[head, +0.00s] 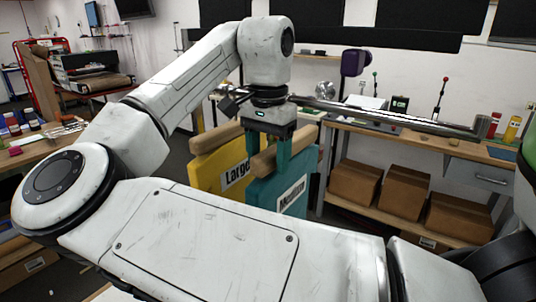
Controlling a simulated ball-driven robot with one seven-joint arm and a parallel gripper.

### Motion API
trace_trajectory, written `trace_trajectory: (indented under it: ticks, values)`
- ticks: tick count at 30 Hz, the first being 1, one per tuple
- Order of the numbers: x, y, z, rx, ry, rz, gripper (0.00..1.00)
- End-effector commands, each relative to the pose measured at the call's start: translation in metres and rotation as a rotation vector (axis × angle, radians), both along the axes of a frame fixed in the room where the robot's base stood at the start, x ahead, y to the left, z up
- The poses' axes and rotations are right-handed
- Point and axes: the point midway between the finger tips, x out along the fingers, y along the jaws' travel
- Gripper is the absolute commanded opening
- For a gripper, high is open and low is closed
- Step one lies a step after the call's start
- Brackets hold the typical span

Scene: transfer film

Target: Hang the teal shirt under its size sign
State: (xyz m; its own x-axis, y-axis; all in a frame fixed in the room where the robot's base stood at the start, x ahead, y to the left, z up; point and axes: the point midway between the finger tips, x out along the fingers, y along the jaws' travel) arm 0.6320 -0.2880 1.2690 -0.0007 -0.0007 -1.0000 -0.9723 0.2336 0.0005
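The teal shirt (300,192) is a flat teal panel with a white "Medium" label and a wooden hanger bar along its top. My gripper (268,150) points down at this bar, with one teal finger on each side, and looks shut on it. My own arm link hides the shirt's lower part. A yellow shirt (206,168) labelled "Large" is just behind it to the left, with its own wooden bar. A grey metal rail (400,118) runs right from behind my gripper. I can read no size sign on the dark panels (433,18) above.
A wooden workbench (400,135) with cardboard boxes (403,190) on its lower shelf stands behind on the right. Another bench (45,155) with bottles is at the left. My arm covers much of the foreground.

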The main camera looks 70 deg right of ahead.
Motion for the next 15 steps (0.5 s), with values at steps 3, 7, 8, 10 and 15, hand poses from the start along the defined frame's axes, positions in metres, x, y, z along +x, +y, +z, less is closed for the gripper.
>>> trace_trajectory:
  ticks: [3,7,8,10,15]
  values:
    - [0.0,0.0,0.0,0.0,0.0,0.0,0.68]
    - [0.0,0.0,0.0,0.001,0.0,0.0,0.68]
    - [0.0,0.0,0.0,0.001,0.0,0.0,0.68]
    - [0.0,0.0,0.002,0.001,0.0,0.0,0.68]
    - [0.0,-0.001,0.022,-0.001,-0.003,0.001,0.68]
